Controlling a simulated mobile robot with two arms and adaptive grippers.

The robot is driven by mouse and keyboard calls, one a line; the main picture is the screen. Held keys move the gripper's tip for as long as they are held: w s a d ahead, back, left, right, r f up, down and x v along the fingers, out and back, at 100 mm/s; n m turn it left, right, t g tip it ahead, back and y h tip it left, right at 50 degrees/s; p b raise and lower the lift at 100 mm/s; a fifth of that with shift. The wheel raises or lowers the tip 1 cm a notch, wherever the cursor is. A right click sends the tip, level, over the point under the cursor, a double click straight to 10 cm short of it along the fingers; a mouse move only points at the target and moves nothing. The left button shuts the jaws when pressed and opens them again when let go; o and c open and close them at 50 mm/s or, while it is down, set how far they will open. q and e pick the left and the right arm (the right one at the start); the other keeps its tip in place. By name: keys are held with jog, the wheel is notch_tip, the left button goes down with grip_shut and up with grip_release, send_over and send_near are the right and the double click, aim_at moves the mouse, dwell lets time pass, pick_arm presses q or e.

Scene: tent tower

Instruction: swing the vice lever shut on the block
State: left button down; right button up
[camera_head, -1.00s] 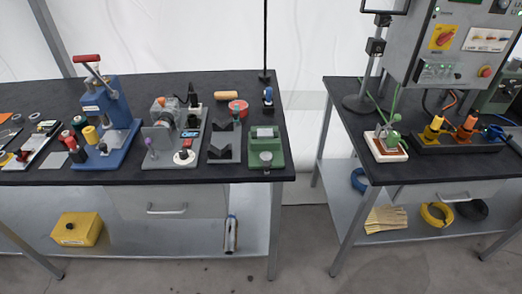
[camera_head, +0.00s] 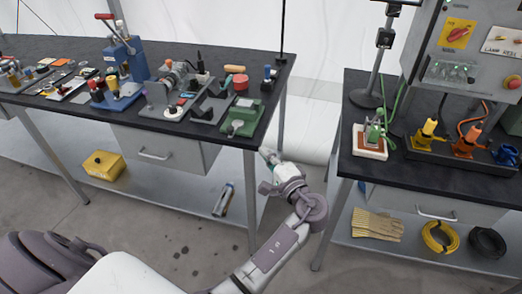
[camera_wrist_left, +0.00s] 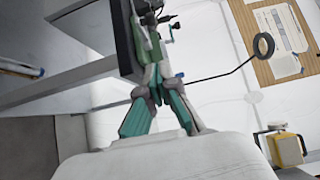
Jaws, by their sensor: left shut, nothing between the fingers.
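The green vice (camera_head: 241,117) stands on the dark left bench near its right end, with a pale grey block-like part (camera_head: 236,126) on its near side. I cannot make out the lever's position clearly. My left gripper (camera_head: 267,154) is just off the bench's right corner, lower right of the vice and apart from it in the head view. In the left wrist view the gripper (camera_wrist_left: 154,82) has its fingertips together and empty, pointing toward a green body (camera_wrist_left: 150,46), likely the vice, partly hidden behind the fingers. My right gripper is not in view.
On the left bench (camera_head: 60,107), a dark V-block fixture (camera_head: 212,108), red tin (camera_head: 241,81) and blue press (camera_head: 127,60) stand left of the vice. A right table (camera_head: 350,170) holds a small green clamp on a white base (camera_head: 370,141). A gap separates the tables.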

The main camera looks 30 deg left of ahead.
aim_at(233, 130)
pick_arm(q)
jog(key=w+a+p, duration=0.1)
jog(key=a, duration=0.2)
jog(key=w+a+p, duration=0.1)
jog(key=a, duration=0.3)
jog(key=w+a+p, duration=0.1)
jog(key=a, duration=0.2)
jog(key=shift+w+a+f, duration=0.1)
jog(key=shift+w+a, duration=0.25)
jog(key=shift+s+a, duration=0.3)
jog(key=shift+a, duration=0.35)
